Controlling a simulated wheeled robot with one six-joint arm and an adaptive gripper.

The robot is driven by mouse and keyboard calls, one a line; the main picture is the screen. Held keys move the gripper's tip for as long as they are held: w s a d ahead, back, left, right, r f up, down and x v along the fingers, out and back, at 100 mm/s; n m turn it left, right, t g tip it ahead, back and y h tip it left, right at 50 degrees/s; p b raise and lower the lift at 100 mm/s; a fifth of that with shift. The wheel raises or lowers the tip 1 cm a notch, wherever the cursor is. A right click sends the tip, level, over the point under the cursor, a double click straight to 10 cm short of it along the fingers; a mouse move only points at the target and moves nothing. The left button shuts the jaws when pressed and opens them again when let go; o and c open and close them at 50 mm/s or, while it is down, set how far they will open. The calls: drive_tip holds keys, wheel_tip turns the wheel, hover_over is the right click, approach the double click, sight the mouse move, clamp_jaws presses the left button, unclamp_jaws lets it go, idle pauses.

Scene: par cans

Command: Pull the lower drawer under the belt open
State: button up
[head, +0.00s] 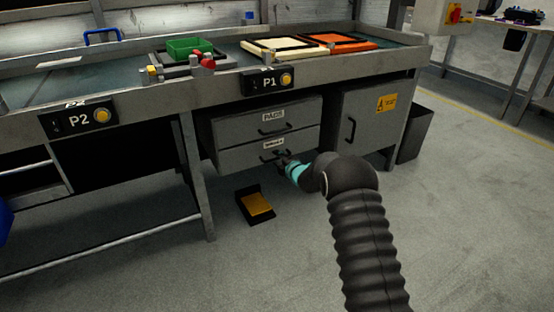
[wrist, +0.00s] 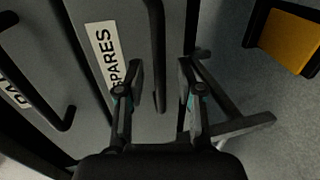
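The lower drawer (head: 240,158) under the belt has a grey front and a small white label. In the wrist view its label (wrist: 104,55) reads SPARES. Its front looks about level with the upper drawer's, so it appears shut. Its dark bar handle (wrist: 158,60) runs between my fingers in the wrist view. My gripper (wrist: 160,80) is open, one finger on each side of the handle, with gaps showing. In the head view my gripper (head: 283,158) is at the lower drawer's front and partly hides the handle.
The upper drawer (head: 235,127) has its own handle (head: 272,130). A cabinet door (head: 362,120) with a yellow sign is to the right. A black pedal with an orange top (head: 257,204) is on the floor below. A table leg (head: 201,200) stands left. Floor in front is clear.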

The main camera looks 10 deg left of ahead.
drive_tip(key=shift+w+a+f, duration=0.15)
drive_tip(key=shift+w+a, duration=0.1)
drive_tip(key=shift+w, duration=0.1)
clamp_jaws()
